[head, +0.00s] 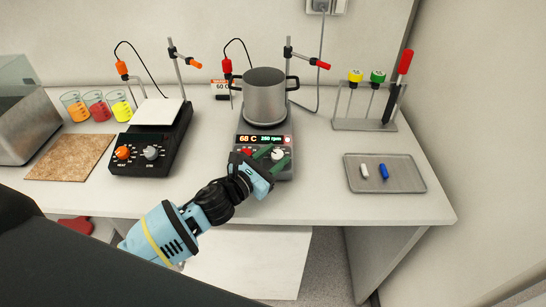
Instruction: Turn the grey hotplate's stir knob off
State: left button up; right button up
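The grey hotplate (287,128) stands near the middle of the table with a steel pot (264,99) on top. Its lit display (261,139) reads 68 C and what looks like 260 rpm. A red knob (246,152) is at the left of its front panel and the pale stir knob (278,154) at the right. My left gripper (277,157) reaches up to the panel, its green fingers apart with the stir knob between or just beyond their tips. I cannot tell if they touch it. My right gripper is not in view.
A black hotplate (142,155) with orange and grey knobs stands left, near beakers (97,106) and a cork mat (70,157). A tray (411,176) with a white and a blue piece lies right, before a rack (364,124). The table's front edge runs below my gripper.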

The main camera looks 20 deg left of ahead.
pick_arm(q)
jog(key=shift+w, duration=0.1)
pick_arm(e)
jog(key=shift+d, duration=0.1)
pick_arm(q)
jog(key=c, duration=0.7)
